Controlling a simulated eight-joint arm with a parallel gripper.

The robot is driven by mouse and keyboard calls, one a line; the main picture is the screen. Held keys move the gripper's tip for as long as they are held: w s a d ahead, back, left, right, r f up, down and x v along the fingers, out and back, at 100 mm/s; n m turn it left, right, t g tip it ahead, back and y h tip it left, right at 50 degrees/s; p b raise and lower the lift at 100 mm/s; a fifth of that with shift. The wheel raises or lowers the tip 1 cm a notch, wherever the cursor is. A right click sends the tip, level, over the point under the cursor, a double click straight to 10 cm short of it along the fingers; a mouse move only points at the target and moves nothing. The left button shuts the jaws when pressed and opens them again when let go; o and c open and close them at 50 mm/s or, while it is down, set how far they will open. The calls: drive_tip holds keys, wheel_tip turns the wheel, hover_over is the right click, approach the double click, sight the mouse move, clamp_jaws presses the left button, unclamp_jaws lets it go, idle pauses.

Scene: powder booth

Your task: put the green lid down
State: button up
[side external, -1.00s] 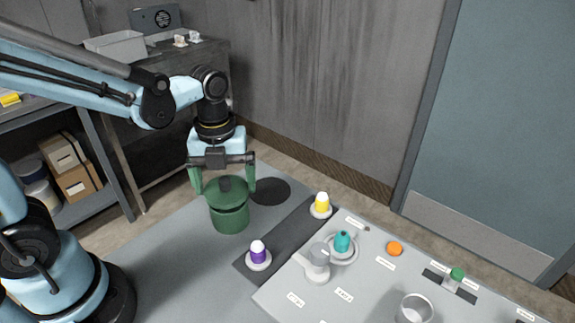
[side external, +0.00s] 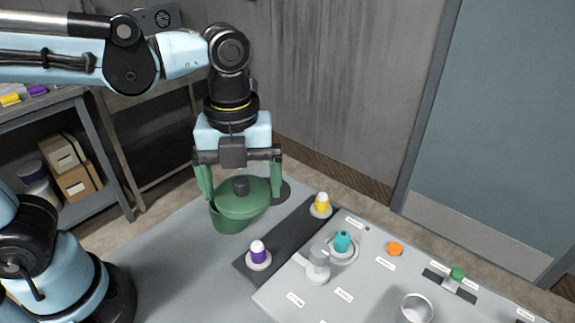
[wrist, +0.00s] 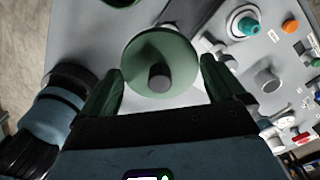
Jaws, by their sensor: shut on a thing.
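The green lid (side external: 256,197) is round with a dark knob. My gripper (side external: 240,190) is shut on it, one green finger at each side of its rim. The lid is raised over the green pot (side external: 229,223), which stands on the grey table and is partly hidden beneath it. In the wrist view the lid (wrist: 178,52) lies between my fingertips (wrist: 161,68), with its knob towards the camera. A green piece shows at that view's top edge, cut off. A dark round patch (side external: 285,191) on the table, right of the pot, is partly hidden by my finger.
A dark strip (side external: 287,238) to the right carries a purple-and-white piece (side external: 258,253) and a yellow-and-white piece (side external: 322,202). Table left of the pot is clear.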

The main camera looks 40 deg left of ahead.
drive_tip(key=w+f, duration=0.4)
drive_tip(key=w, duration=0.5)
drive_tip(key=w+a+f, duration=0.2)
drive_tip(key=a, duration=0.1)
drive_tip(key=w+a+f, duration=0.2)
drive_tip(key=a, duration=0.1)
drive_tip(key=w+a+f, duration=0.2)
drive_tip(key=a+f, duration=0.1)
drive_tip(key=a, duration=0.1)
drive_tip(key=shift+w, duration=0.3)
drive_tip(key=shift+f, duration=2.1)
drive_tip(key=shift+f, duration=0.1)
drive_tip(key=o, duration=0.6)
drive_tip(key=shift+o, duration=0.2)
